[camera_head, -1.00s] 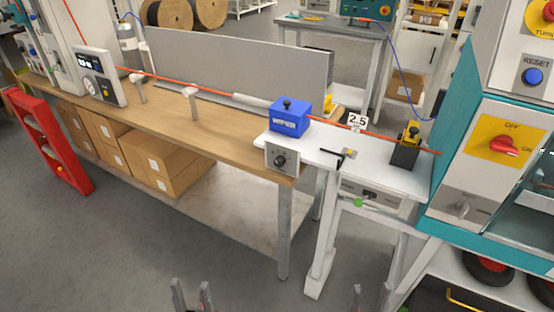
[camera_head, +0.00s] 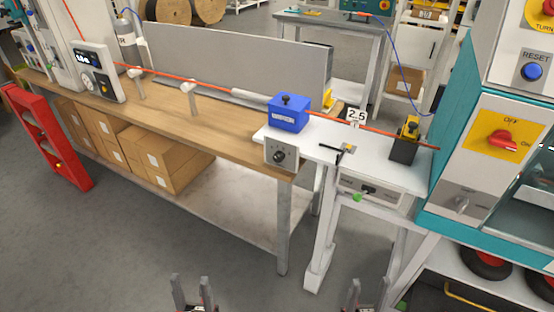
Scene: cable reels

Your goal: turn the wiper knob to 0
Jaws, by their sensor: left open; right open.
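The wiper is a blue box (camera_head: 287,114) with a black knob on its lid, standing on the end of the white table. Below it, on the front edge, a light panel (camera_head: 270,152) carries a small black round knob (camera_head: 279,156). The scale marks around this knob are too small to read. My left gripper (camera_head: 192,284) is at the bottom of the view, open and empty, well below and apart from the knob. My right gripper (camera_head: 352,288) is at the bottom right of it, partly cut off, open and empty.
A red cable (camera_head: 205,87) runs above the wooden bench (camera_head: 190,118) and past the wiper. A teal machine (camera_head: 490,170) stands at the right, a red ladder-like frame (camera_head: 45,140) at the left. Open grey floor (camera_head: 150,240) lies in front of the bench.

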